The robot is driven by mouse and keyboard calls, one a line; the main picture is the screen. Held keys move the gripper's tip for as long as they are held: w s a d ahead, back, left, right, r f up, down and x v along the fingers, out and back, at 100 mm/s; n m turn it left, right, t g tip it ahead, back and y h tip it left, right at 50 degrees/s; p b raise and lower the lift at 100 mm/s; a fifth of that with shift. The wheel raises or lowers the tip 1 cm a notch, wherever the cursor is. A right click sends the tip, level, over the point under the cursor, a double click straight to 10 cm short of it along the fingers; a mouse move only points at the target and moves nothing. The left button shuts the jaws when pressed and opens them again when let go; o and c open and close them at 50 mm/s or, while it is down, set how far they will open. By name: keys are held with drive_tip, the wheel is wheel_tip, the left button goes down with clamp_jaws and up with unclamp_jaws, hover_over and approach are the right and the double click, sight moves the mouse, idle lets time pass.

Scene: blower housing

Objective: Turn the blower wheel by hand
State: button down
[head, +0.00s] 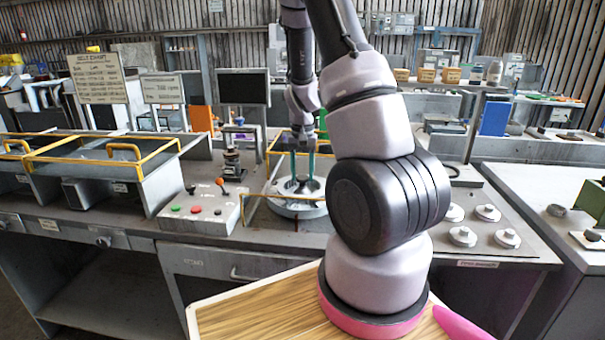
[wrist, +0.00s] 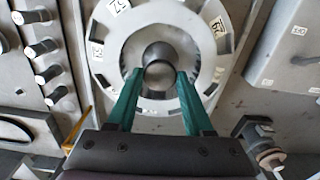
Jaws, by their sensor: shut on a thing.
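The blower wheel (wrist: 112,28) is a pale round disc with dark slots and numbered labels around its rim, and a grey hub knob (wrist: 158,55) at its centre. It also shows in the head view (head: 299,207), low on the bench inside a yellow rail, partly hidden by my arm. My gripper (wrist: 158,74) has green fingers reaching over the wheel. The fingertips are on either side of the hub knob and shut on it. In the head view my gripper (head: 302,178) points straight down at the wheel's middle.
A control box (head: 200,208) with red and green buttons and an orange-tipped lever stands left of the wheel. Yellow rails (head: 284,200) edge the wheel's place. Several round metal pieces (head: 488,213) sit to the right. A dark monitor (head: 243,88) stands behind.

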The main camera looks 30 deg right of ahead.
drive_tip(key=n, duration=1.3)
drive_tip(key=shift+n, duration=2.5)
drive_tip(key=shift+c, duration=1.4)
unclamp_jaws()
